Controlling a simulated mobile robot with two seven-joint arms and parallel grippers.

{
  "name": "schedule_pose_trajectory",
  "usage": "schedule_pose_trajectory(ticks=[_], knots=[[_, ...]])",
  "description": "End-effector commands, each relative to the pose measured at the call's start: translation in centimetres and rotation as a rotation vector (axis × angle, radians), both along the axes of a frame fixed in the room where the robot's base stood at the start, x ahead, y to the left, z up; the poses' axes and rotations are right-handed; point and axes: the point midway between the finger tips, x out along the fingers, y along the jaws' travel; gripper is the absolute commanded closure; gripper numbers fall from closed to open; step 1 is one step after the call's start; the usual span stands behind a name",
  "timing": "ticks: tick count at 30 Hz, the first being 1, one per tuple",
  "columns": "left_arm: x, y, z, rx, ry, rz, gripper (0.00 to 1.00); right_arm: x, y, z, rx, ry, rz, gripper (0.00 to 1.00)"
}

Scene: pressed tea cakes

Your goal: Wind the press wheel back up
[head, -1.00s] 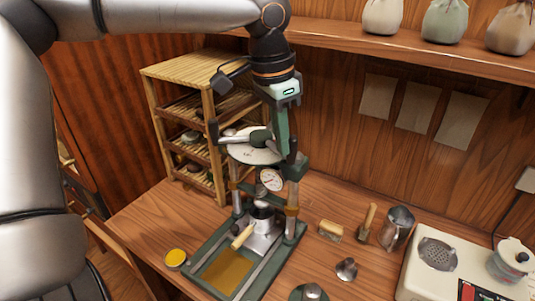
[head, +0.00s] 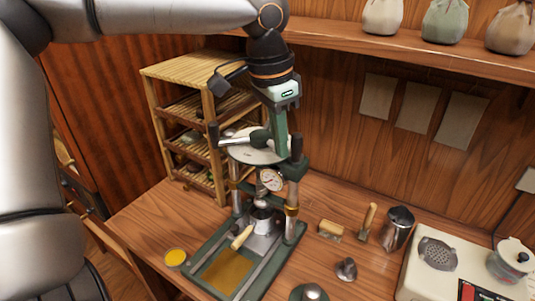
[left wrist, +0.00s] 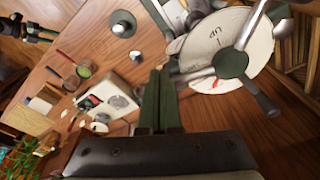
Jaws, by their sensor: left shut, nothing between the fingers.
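The press wheel (head: 250,155) is a pale disc with a green hub and dark-knobbed handles on top of the green press. In the left wrist view the wheel (left wrist: 208,57) shows the letters "UP" and a red mark. My left gripper (head: 283,150) points down at the wheel's right side, near a handle knob. In the left wrist view its green fingers (left wrist: 160,72) are together and empty beside the wheel's edge. I cannot tell whether they touch a handle. Below are a round gauge (head: 270,180) and a metal cup with a wooden handle (head: 242,237).
A bamboo rack (head: 160,72) stands close behind the press on the left. A metal pitcher (head: 397,230), a brush (head: 331,229) and a pale appliance (head: 428,285) stand to the right. A shelf (head: 400,52) runs above.

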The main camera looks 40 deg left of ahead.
Motion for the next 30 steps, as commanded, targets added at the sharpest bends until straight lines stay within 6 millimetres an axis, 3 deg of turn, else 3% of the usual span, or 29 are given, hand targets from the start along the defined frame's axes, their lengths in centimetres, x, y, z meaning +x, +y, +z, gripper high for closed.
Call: schedule_pose_trajectory(ticks=[21,30], knots=[[0.0,0.0,6.7,0.001,-0.002,0.001,1.0,0.0,0.0,0.0,0.0,0.0,0.0,0.5],[0.0,0.0,7.5,0.001,-0.001,-0.001,1.0,0.0,0.0,0.0,0.0,0.0,0.0,0.5]])
